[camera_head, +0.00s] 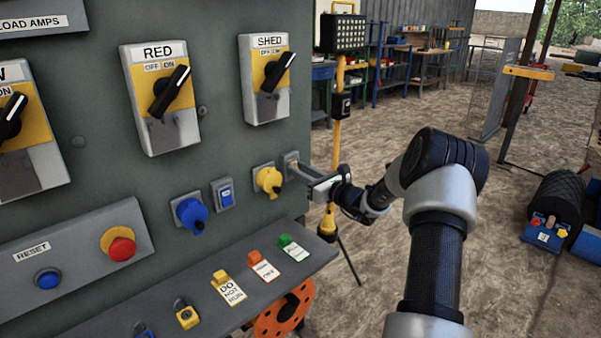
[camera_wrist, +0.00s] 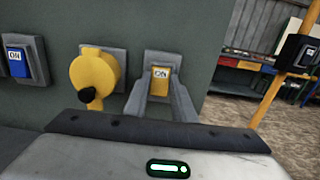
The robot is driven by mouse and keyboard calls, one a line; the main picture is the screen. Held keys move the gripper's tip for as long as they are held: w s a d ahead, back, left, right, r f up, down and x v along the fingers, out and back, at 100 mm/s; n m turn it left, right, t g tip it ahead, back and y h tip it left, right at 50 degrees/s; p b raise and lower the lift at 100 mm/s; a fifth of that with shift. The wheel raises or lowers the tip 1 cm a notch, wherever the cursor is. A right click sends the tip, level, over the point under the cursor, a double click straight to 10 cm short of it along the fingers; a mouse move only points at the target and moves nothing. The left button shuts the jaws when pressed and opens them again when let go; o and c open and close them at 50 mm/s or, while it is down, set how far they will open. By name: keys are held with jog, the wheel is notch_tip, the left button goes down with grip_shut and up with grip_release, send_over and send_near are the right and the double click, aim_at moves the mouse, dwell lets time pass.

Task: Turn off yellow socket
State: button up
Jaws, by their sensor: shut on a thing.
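The yellow socket (camera_head: 268,180) sits on the green panel with a plug cap hanging from it. It also shows in the wrist view (camera_wrist: 94,75). Just right of it is its small switch box with a yellow rocker (camera_wrist: 160,76) marked ON. My gripper (camera_wrist: 160,92) reaches the panel from the right, with one finger on each side of this switch, shut on its housing.
Left of it are a blue socket (camera_head: 191,213) and its blue switch (camera_head: 224,194). A sloped shelf with padlocks and tags (camera_head: 228,288) juts out below. A yellow post (camera_head: 338,120) stands behind my gripper.

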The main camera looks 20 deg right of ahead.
jog(key=shift+f+t+y+b, duration=0.3)
jog(key=shift+t+b, duration=0.5)
jog(key=shift+b, duration=0.3)
jog(key=o, duration=1.1)
jog(key=shift+r, duration=0.1)
jog(key=shift+c, duration=0.2)
jog(key=shift+s, duration=0.1)
jog(key=p+v, duration=0.3)
jog(key=v, duration=1.4)
jog(key=shift+d, duration=0.2)
jog(key=shift+s, duration=0.1)
